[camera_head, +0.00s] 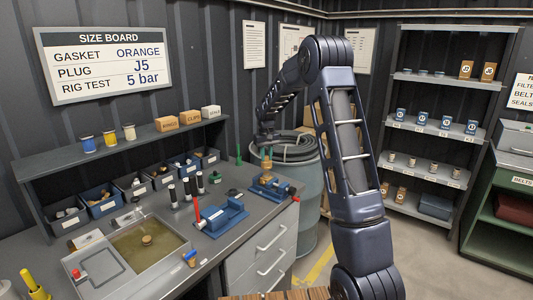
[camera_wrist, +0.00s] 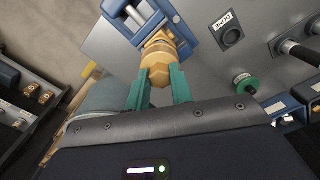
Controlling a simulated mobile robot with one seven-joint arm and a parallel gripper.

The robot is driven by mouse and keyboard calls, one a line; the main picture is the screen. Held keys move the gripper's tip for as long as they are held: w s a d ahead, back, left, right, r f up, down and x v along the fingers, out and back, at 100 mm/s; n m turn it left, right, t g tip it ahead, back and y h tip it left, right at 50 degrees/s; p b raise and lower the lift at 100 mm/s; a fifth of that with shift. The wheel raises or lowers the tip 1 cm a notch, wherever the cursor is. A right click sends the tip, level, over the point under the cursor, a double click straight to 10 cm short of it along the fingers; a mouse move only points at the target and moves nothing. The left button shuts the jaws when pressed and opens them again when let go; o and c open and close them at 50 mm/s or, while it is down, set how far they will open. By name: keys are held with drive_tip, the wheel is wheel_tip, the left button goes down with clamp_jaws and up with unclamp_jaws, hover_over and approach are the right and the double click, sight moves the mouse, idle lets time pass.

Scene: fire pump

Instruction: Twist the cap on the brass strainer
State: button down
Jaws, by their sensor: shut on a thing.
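The brass strainer (camera_wrist: 158,50) is clamped in a blue vise (camera_wrist: 182,22) on the grey bench. Its hexagonal brass cap (camera_wrist: 160,77) lies between the two green fingers of my gripper (camera_wrist: 160,90), which are shut on it. In the head view the strainer (camera_head: 267,174) stands upright in the blue vise (camera_head: 271,190) near the bench's right end. My gripper (camera_head: 266,153) reaches it from above and looks small there, so its grip on the cap is hard to see in that view.
A second blue vise (camera_head: 222,216) stands to the left on the bench, near a basin of murky liquid (camera_head: 150,247). Several dark cylinders stand behind it. A drum (camera_head: 300,190) stands behind the bench's right end.

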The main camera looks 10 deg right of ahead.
drive_tip(key=shift+f, duration=1.85)
drive_tip(key=shift+f, duration=0.65)
idle(1.6)
drive_tip(key=m, duration=0.5)
drive_tip(key=shift+a, duration=0.1)
idle(0.4)
drive_tip(key=shift+m, duration=0.4)
drive_tip(key=m, duration=0.4)
drive_tip(key=shift+m, duration=0.3)
